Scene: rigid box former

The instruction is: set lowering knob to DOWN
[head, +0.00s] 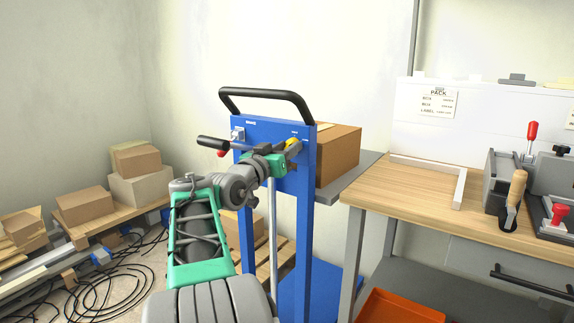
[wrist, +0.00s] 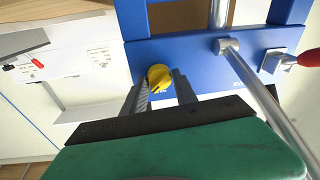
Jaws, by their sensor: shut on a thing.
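The lowering knob is a round yellow knob on the blue upper panel (wrist: 205,62) of an upright lift cart. In the wrist view the knob (wrist: 158,73) sits between my two grey finger tips; in the head view the knob (head: 293,144) is partly hidden behind my gripper. My gripper (wrist: 161,84) is shut on the knob, and its tip also reaches the panel in the head view (head: 286,152). Small white markings are on the panel, too small to read. I cannot tell which setting the knob points to.
A black handle (head: 266,92) tops the cart. A cardboard box (head: 338,152) rests on the cart's grey platform (head: 352,178). A wooden workbench (head: 420,182) stands right; pallets with boxes and cables lie left.

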